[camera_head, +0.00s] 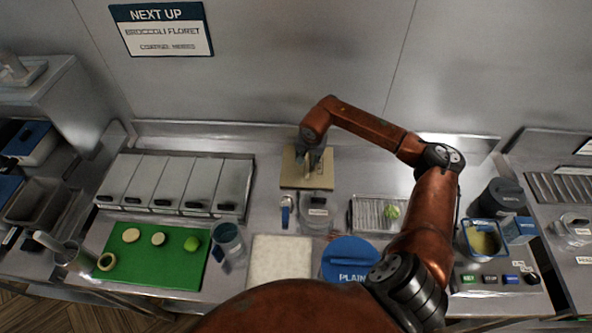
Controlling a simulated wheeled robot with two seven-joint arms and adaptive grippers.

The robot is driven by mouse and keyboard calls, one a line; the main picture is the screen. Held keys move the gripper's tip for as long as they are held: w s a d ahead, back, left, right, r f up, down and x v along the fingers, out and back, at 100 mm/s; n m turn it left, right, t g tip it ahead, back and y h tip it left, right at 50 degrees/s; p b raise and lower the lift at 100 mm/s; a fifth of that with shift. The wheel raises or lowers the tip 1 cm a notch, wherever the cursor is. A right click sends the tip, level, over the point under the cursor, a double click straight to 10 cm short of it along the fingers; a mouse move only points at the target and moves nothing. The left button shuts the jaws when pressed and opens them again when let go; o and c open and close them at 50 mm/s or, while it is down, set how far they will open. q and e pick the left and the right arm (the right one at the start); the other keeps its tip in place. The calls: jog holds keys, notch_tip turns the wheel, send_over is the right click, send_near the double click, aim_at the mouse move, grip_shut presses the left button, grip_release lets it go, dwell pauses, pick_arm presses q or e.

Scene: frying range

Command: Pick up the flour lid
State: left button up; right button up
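A tan square piece (291,181) lies at the back middle of the steel counter, with a pale raised part in its middle. It may be the flour lid; I cannot read a label on it. My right gripper (313,165) points down over its middle, with the fingertips at or just above the raised part. The fingers are small and dark, so I cannot tell whether they are closed on it. A blue disc (345,256) with the word PLAIN lies at the front, partly behind my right arm. My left gripper is out of view.
A green board (150,272) with several round pieces lies front left, before a row of lidded bins (180,182). A clear tub (318,214) stands in front of the tan piece. A wire-rack tray (372,226) holds a green item. A pale square mat (281,265) lies front centre.

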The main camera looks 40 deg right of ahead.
aim_at(308, 161)
jog(key=shift+w+d+r+n+h, duration=0.25)
jog(key=shift+w+d+n+h, duration=0.35)
jog(key=shift+n, duration=0.1)
jog(key=p+x, duration=0.1)
jog(key=x, duration=0.6)
jog(key=shift+f, duration=0.25)
jog(key=shift+c, duration=0.3)
grip_shut()
